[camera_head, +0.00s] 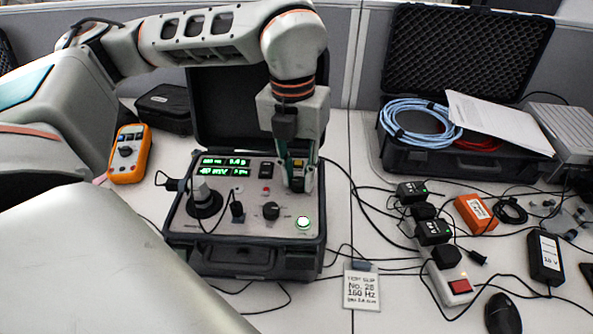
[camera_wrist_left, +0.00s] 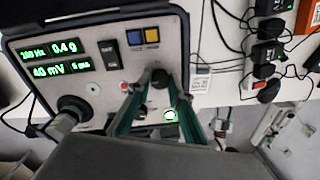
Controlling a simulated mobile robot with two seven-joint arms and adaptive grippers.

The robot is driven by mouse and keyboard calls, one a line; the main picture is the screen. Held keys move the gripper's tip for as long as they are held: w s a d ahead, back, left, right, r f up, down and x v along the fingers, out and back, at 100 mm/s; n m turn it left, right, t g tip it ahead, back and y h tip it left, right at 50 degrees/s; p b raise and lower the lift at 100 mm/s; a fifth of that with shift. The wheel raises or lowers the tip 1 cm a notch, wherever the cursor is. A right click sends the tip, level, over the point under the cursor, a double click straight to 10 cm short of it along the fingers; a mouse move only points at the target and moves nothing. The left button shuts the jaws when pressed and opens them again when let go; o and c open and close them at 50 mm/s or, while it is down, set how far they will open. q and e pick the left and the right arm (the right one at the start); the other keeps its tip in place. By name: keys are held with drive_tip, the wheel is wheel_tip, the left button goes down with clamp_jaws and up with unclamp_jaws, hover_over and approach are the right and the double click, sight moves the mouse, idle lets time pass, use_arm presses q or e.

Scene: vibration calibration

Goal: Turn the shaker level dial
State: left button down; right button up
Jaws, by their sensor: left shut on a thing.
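The open calibrator case (camera_head: 245,262) stands on the table with its control panel facing up. My left gripper (camera_head: 298,186) reaches down over the right part of the panel. In the left wrist view its two green fingers (camera_wrist_left: 159,86) are closed around a dark round dial (camera_wrist_left: 160,77). This dial sits below the blue and yellow buttons (camera_wrist_left: 143,36) and right of a red button (camera_wrist_left: 124,87). Green displays (camera_head: 224,166) are lit at the panel's upper left. My right gripper is not in view.
Two black knobs (camera_head: 271,210) (camera_head: 237,211), a lit green button (camera_head: 303,222) and the round shaker (camera_head: 204,201) are close by on the panel. An orange multimeter (camera_head: 130,153) lies left. Right are cables, a power strip (camera_head: 446,272) and a note card (camera_head: 362,290).

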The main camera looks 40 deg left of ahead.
use_arm(q)
drive_tip(key=n, duration=0.3)
drive_tip(key=shift+s+r+p, duration=0.1)
drive_tip(key=shift+p, duration=0.3)
drive_tip(key=n, duration=0.3)
drive_tip(key=shift+p, duration=0.4)
drive_tip(key=shift+n+p, duration=0.3)
drive_tip(key=shift+n, duration=1.7)
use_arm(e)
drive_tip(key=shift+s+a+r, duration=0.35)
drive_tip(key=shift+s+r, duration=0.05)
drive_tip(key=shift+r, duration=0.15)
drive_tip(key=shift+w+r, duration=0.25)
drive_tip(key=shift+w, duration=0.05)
use_arm(q)
drive_tip(key=c, duration=1.8)
unclamp_jaws()
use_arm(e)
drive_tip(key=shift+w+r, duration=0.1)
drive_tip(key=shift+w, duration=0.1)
